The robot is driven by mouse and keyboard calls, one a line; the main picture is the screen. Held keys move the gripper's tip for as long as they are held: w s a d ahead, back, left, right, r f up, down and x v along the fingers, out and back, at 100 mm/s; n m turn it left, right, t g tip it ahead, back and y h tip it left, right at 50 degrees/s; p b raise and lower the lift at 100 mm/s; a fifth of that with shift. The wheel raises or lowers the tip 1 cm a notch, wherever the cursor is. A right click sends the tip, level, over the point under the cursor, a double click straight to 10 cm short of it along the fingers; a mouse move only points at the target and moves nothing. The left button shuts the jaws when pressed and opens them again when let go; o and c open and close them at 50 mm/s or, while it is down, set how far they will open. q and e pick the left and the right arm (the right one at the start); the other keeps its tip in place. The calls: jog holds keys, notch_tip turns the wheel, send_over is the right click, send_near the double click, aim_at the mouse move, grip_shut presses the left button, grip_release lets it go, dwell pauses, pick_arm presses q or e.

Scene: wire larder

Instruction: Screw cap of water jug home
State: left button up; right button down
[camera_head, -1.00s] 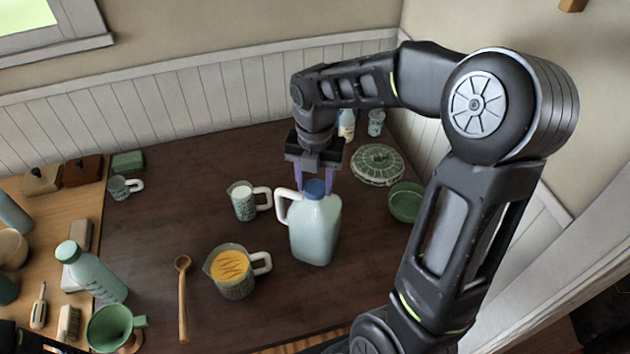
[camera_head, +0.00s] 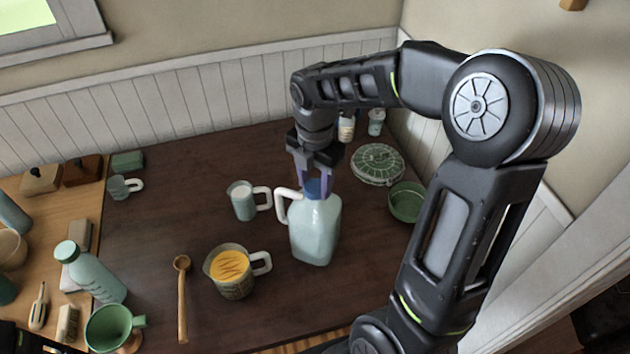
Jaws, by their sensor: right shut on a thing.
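The water jug (camera_head: 315,236) stands upright on the dark table, a pale blue-green jug with a white handle on its left side. Its blue cap (camera_head: 314,188) sits at the neck on top. My right gripper (camera_head: 313,187) reaches down from above and is shut on the cap, one finger on each side. The fingers hide part of the cap, so I cannot tell how far down the thread it sits. My left gripper is not in view.
A measuring jug with orange contents (camera_head: 235,283) and a mug of white liquid (camera_head: 243,203) stand left of the water jug. A green bowl (camera_head: 406,203) and a round patterned dish (camera_head: 377,165) are to its right. A wooden spoon (camera_head: 182,300) lies at the left front.

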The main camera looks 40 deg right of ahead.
jog(key=m, duration=0.4)
jog(key=shift+m, duration=0.3)
jog(key=shift+m+b, duration=0.4)
jog(key=shift+m, duration=0.3)
jog(key=m, duration=0.3)
jog(key=m, duration=0.2)
jog(key=shift+m+b, duration=0.3)
jog(key=shift+m, duration=1)
